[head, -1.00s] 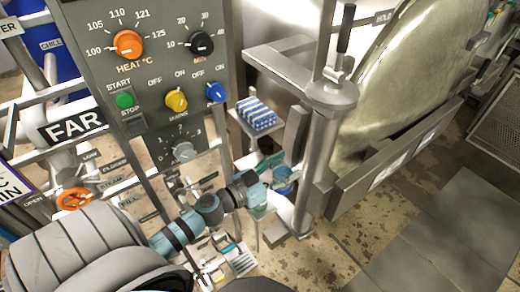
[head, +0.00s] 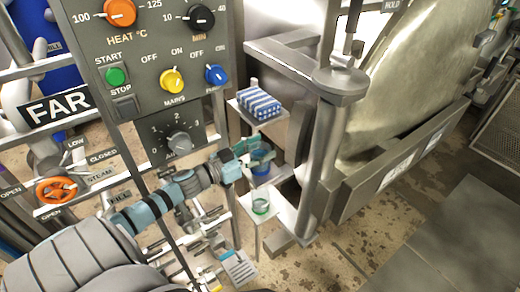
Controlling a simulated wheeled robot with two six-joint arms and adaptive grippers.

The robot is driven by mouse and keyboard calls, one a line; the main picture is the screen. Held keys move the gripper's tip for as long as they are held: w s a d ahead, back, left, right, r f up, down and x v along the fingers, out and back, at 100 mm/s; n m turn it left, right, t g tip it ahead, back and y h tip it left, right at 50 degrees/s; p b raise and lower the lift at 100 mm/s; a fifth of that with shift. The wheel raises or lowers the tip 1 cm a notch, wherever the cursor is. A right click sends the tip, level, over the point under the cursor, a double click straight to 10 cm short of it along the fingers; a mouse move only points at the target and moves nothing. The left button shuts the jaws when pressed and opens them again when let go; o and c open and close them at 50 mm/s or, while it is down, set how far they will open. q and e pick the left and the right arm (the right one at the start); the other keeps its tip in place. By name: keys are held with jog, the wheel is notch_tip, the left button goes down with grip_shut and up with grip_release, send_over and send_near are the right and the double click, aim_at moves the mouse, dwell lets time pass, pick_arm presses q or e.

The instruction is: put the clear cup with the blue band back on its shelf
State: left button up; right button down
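The clear cup with the blue band (head: 262,171) shows as a small blue patch just below my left gripper's fingers, largely hidden by them. My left gripper (head: 258,154) appears shut on it. The cup is at the small white middle shelf (head: 277,177) of the narrow stand, below the top shelf. Whether its base touches that shelf cannot be told. My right gripper is not in view.
A clear cup with a green band (head: 261,207) stands on the lower shelf (head: 284,212). A blue-and-white striped cloth (head: 259,104) lies on the top shelf. The control panel (head: 150,60) is at left, and a metal post (head: 322,150) stands close on the right.

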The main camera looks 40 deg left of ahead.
pick_arm(q)
jog(key=o, duration=0.3)
jog(key=shift+d, duration=0.1)
jog(key=shift+r, duration=0.15)
jog(key=shift+s, duration=0.5)
jog(key=p+v, duration=0.3)
jog(key=v, duration=0.3)
jog(key=shift+s+a+p, duration=0.25)
jog(key=shift+p, duration=0.05)
